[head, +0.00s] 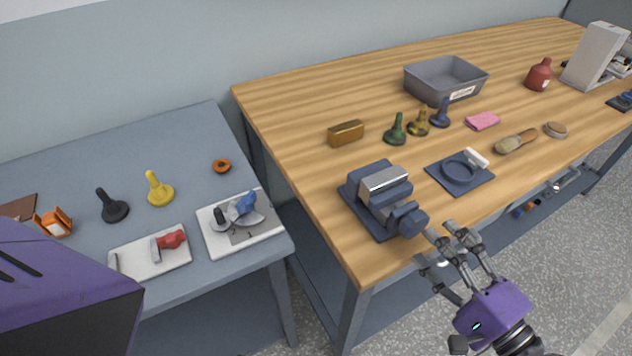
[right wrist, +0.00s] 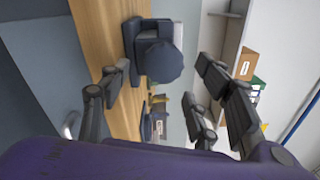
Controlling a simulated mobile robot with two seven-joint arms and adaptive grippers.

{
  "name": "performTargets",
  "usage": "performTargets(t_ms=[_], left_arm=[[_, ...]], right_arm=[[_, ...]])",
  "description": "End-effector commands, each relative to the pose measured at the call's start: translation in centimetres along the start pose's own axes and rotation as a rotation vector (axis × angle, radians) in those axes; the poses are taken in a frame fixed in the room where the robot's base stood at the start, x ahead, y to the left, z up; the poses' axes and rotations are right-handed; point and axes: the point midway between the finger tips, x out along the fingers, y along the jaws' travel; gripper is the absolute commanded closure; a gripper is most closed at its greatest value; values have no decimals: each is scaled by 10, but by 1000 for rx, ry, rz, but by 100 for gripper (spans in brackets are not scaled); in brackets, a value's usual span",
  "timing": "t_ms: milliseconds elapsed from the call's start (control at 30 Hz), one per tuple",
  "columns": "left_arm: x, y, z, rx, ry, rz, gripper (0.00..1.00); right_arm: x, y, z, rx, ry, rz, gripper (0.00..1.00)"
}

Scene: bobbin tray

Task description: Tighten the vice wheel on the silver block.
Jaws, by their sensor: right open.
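The vice (head: 375,208) is dark blue and stands near the front left corner of the wooden table. The silver block (head: 384,180) sits in its jaws. The vice wheel (head: 408,219) is a dark faceted knob on the vice's front, facing my right gripper. My right gripper (head: 448,240) is open and empty, just off the table's front edge, close to the wheel and apparently apart from it. In the right wrist view the wheel (right wrist: 160,62) is ahead, between the spread fingers (right wrist: 155,90). My left gripper is not seen.
A blue round holder (head: 460,172) on a square base stands right of the vice. Behind are a brass-coloured block (head: 346,133), several bobbin-shaped pieces (head: 396,130) and a grey bin (head: 440,82). A lower grey-blue table (head: 100,165) with tools stands left.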

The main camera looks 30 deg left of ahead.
Motion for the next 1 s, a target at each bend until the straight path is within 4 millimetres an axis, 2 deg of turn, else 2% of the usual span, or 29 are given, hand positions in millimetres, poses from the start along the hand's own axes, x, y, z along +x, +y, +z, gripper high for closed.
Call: performTargets(t_ms=[33,200,400,1000], left_arm=[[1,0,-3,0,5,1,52],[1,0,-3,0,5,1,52],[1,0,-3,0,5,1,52],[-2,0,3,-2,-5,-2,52]], right_arm=[[-13,1,0,2,3,2,43],[-47,1,0,2,3,2,43],[-70,1,0,0,1,2,43],[-75,1,0,-1,-1,1,43]])
